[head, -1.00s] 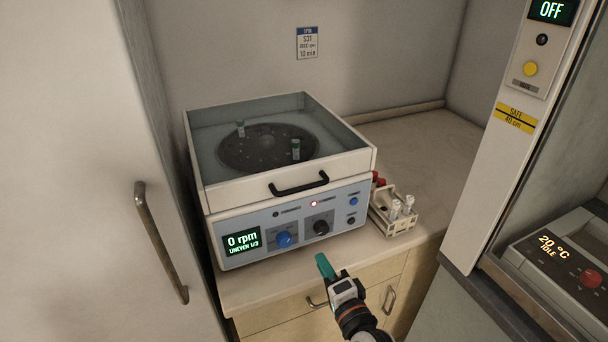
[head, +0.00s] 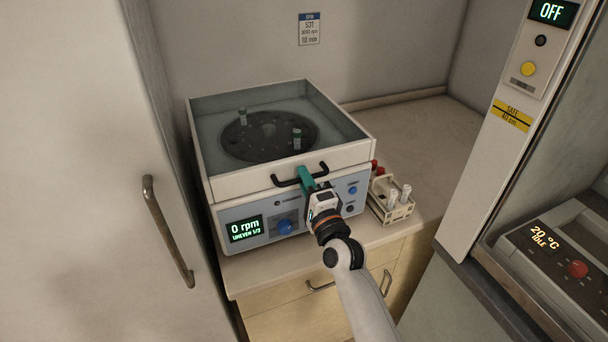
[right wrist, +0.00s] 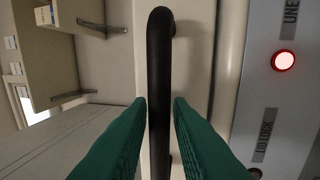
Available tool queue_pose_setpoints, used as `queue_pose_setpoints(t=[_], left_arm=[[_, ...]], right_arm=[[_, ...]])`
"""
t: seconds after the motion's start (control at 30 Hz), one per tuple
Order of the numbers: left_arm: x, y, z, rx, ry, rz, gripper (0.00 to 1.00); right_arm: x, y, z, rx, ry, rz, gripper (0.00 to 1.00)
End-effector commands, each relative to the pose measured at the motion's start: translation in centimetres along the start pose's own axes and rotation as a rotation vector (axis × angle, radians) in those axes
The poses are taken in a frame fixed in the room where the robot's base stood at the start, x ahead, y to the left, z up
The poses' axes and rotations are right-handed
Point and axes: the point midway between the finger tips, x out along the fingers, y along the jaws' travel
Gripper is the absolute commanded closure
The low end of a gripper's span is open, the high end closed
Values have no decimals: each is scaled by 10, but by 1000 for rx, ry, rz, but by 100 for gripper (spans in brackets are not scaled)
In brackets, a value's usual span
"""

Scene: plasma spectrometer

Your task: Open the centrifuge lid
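The centrifuge (head: 232,187) stands on the counter; its lid (head: 228,187) is down, a pale frame with a see-through top over the rotor (head: 262,142). Two capped tubes show in the rotor. The black lid handle (head: 284,182) is on the lid's front; it runs upright through the right wrist view (right wrist: 159,60). My right gripper (head: 305,176) is at the handle. Its green fingers (right wrist: 160,105) are on either side of the bar, open, with a narrow gap on each side. My left gripper is not in view.
A tube rack (head: 393,206) stands just right of the centrifuge. A tall cabinet door (head: 75,180) is close on the left, and another instrument (head: 545,265) is at the right. The display (head: 246,229) reads 0 rpm. A red-ringed light (right wrist: 285,61) glows on the panel.

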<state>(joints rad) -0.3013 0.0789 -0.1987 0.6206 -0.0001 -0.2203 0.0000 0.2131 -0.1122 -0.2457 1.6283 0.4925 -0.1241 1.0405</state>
Motion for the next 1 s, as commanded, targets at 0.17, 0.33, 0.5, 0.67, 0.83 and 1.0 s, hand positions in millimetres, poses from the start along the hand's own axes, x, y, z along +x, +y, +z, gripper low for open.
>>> queue_pose_setpoints(t=[0.17, 0.33, 0.5, 0.67, 0.83, 1.0], left_arm=[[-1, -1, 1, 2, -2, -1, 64], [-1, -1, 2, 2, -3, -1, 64], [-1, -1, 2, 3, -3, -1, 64], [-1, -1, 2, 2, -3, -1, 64], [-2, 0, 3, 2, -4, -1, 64], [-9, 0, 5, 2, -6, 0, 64]], right_arm=[[6, 0, 0, -1, 0, 0, 81], [6, 0, 0, -1, 0, 0, 81], [6, 0, 0, -1, 0, 0, 100], [6, 0, 0, -1, 0, -1, 100], [9, 4, 2, -2, 0, 0, 100], [25, 26, 14, -3, -2, 4, 100]])
